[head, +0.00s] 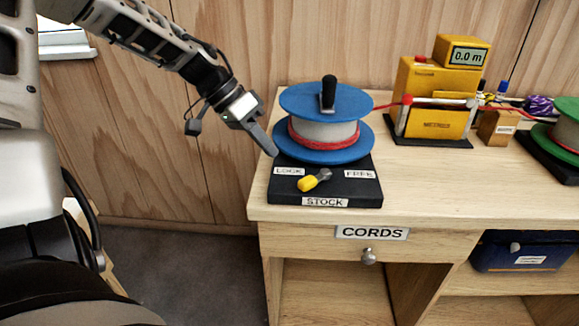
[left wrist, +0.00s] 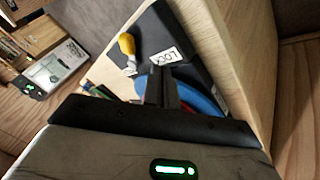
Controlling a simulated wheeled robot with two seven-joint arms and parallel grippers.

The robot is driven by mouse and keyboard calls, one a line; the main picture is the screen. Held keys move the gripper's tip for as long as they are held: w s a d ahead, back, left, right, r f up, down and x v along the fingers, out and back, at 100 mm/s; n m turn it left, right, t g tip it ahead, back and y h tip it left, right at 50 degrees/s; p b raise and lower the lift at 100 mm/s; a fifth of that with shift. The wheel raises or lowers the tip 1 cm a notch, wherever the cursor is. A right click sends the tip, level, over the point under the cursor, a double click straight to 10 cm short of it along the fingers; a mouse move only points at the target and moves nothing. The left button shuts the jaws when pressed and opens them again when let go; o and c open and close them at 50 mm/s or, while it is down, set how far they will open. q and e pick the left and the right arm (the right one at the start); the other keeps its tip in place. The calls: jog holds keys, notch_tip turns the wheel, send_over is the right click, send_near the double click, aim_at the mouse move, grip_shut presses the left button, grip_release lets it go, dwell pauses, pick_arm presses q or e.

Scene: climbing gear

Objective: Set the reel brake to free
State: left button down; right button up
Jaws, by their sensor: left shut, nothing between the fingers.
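The stock reel (head: 325,120) has blue flanges, a pale core with red cord and a black crank knob. It stands on a black base (head: 350,190) labelled LOCK at left, FREE at right and STOCK in front. The brake lever (head: 310,183) has a yellow handle and a grey metal end. Its handle points left and forward, on the LOCK side. The lever also shows in the left wrist view (left wrist: 127,46), near the LOCK label (left wrist: 166,56). My left gripper (head: 272,150) is shut and empty, beside the reel's lower flange, behind and left of the lever. My right gripper is out of view.
A yellow meter (head: 425,90) reading 0.0 m stands right of the reel, with red cord running to it. A green reel (head: 566,130) is at far right. The CORDS drawer (head: 310,238) is shut below. The tabletop front is clear.

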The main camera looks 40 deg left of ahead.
aim_at(315, 179)
pick_arm(q)
jog(key=x, duration=0.4)
jog(key=shift+a, duration=0.1)
jog(key=d, duration=0.2)
jog(key=shift+s+d+r, duration=0.3)
jog(key=shift+d, duration=0.6)
